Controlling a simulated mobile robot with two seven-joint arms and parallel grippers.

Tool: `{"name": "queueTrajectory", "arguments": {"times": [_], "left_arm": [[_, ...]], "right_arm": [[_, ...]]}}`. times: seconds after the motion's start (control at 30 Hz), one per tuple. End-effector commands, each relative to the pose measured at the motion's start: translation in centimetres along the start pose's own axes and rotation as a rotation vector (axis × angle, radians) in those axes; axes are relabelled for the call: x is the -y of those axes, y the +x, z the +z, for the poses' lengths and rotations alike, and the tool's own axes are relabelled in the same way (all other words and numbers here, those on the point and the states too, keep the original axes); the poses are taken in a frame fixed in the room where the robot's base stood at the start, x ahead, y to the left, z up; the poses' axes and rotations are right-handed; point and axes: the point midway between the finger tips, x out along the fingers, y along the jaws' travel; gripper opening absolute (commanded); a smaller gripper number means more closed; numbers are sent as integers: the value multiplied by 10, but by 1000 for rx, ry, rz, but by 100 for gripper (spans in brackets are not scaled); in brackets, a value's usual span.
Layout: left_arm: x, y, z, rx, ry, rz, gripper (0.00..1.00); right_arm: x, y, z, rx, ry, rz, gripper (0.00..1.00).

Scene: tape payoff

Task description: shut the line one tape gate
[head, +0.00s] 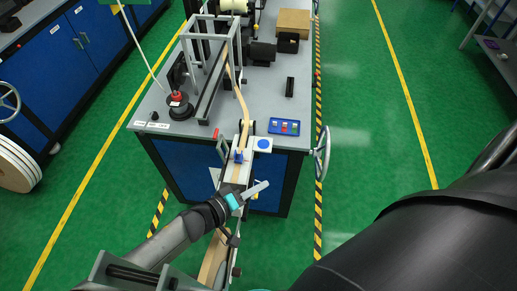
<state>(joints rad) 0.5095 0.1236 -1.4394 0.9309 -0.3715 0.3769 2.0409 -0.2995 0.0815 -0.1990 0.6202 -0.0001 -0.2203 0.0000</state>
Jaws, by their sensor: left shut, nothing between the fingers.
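A tan tape (243,103) runs from the machine on the bench down a narrow track toward me. A pale guide block with a small blue part (239,156) sits on the track at the bench's front edge; it may belong to the line one tape gate, but I cannot tell which part is the gate or how it stands. My left gripper (258,188) is shut and empty, across the track just in front of that block. It hides part of the track, and I cannot tell if it touches anything. My right gripper is out of view.
The grey bench (265,102) carries a metal frame, a red-topped round part (178,103) and a blue tray (285,127) with small items. A handwheel (322,152) juts from its right side.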

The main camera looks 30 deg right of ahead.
Motion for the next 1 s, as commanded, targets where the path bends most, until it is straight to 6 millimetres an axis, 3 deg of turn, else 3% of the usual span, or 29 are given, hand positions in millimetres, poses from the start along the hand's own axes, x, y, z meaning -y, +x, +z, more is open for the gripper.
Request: {"name": "queueTrajectory", "arguments": {"times": [0.03, 0.37, 1.0], "left_arm": [[-13, -6, -6, -1, 2, 1, 0], [-69, -29, -28, 0, 1, 0, 0], [-133, -54, -54, -1, 0, 0, 0]], "right_arm": [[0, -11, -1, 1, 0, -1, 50], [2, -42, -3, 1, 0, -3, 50], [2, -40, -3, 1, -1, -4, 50]]}}
